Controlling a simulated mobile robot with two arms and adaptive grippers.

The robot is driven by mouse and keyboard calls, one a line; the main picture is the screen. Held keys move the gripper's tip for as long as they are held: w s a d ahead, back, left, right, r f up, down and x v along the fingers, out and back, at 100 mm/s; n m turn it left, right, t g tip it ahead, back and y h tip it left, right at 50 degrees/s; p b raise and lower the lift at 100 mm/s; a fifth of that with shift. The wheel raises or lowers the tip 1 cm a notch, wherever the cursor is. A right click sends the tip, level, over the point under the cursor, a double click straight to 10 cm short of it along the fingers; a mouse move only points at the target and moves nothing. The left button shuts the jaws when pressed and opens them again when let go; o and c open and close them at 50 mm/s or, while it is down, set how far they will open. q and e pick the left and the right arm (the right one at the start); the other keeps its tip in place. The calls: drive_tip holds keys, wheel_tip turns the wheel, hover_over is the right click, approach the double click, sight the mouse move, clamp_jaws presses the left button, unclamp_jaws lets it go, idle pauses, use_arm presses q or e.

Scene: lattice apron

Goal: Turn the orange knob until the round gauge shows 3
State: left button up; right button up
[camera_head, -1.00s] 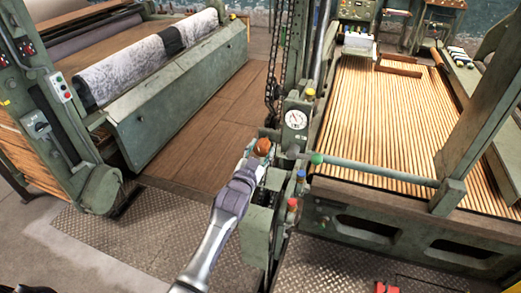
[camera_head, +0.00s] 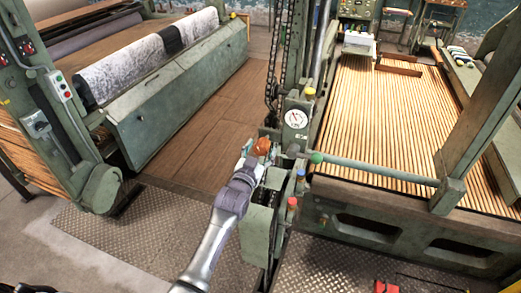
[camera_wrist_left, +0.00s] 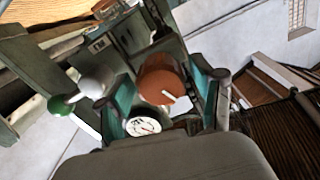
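The orange knob (camera_head: 261,147) is on the green machine post in the middle of the head view. The round white gauge (camera_head: 296,118) sits just above and right of it; its needle is too small to read surely. My left gripper (camera_head: 255,150) is at the knob. In the left wrist view, the knob (camera_wrist_left: 160,80) with a pale pointer mark lies between the two teal fingers (camera_wrist_left: 162,92), with gaps visible beside it, so the gripper looks open around it. The gauge (camera_wrist_left: 143,126) shows there, partly hidden. My right gripper is not in view.
A yellow knob (camera_head: 310,92), a green ball-ended bar (camera_head: 317,158), a blue knob (camera_head: 300,175) and a red knob (camera_head: 292,202) are close by. A chain (camera_head: 271,90) hangs behind. A slatted bed (camera_head: 400,130) lies to the right; brown floor boards (camera_head: 210,130) lie to the left.

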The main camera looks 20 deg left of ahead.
use_arm(q)
drive_tip(key=s, duration=1.2)
drive_tip(key=shift+a, duration=0.2)
drive_tip(key=s+d+f+g+b, duration=0.1)
drive_tip(key=s+f+g, duration=0.25)
drive_tip(key=f, duration=0.85)
drive_tip(key=s+f+g+b, duration=0.15)
drive_tip(key=s+f, duration=0.25)
drive_tip(key=f, duration=0.7)
drive_tip(key=s+d+f+g, duration=0.1)
drive_tip(key=s+f+g, duration=0.25)
drive_tip(key=f, duration=0.85)
drive_tip(key=s+a+f+g, duration=0.1)
drive_tip(key=s+f+g, duration=0.1)
drive_tip(key=s+f, duration=0.5)
drive_tip(key=s+a+f+g+b, duration=0.1)
drive_tip(key=s+f, duration=0.7)
drive_tip(key=s, duration=0.9)
drive_tip(key=s+a+f+g+b, duration=0.1)
drive_tip(key=s+a+f+g, duration=0.2)
drive_tip(key=s, duration=0.9)
wheel_tip(320, 180, down, 5)
drive_tip(key=shift+r+g+y, duration=0.15)
drive_tip(key=shift+g+y, duration=0.15)
drive_tip(key=shift+g, duration=0.95)
